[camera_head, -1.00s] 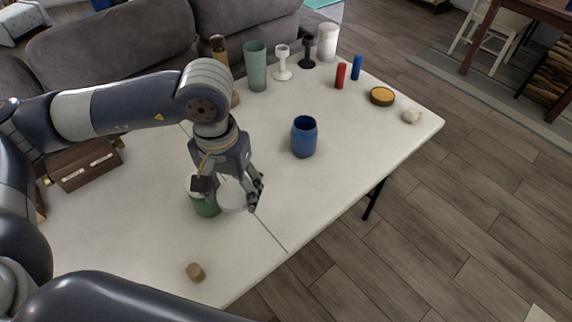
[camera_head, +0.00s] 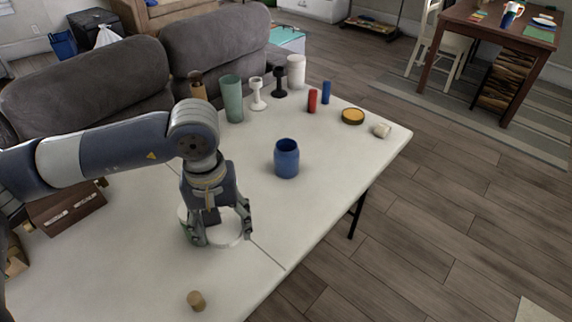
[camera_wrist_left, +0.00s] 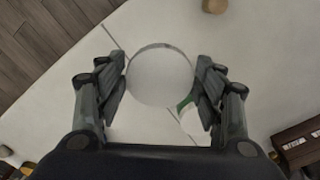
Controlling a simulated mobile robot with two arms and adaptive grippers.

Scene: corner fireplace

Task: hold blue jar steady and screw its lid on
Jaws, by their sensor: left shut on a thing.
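The blue jar (camera_head: 286,160) stands upright and open-topped on the white table, to the right of my left gripper. My left gripper (camera_head: 222,232) points down and is shut on a round white lid (camera_head: 231,227). In the left wrist view, the lid (camera_wrist_left: 160,77) lies between the two fingers (camera_wrist_left: 160,92). A green jar (camera_wrist_left: 186,103) shows a sliver beside the lid there; the rest is hidden. My right gripper is out of view.
A small tan cork-like piece (camera_head: 196,300) lies near the front edge. A brown box (camera_head: 68,205) is at the left. A green tumbler (camera_head: 233,98), goblets, red (camera_head: 312,100) and blue cylinders and an amber dish (camera_head: 352,116) line the back. Table around the blue jar is clear.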

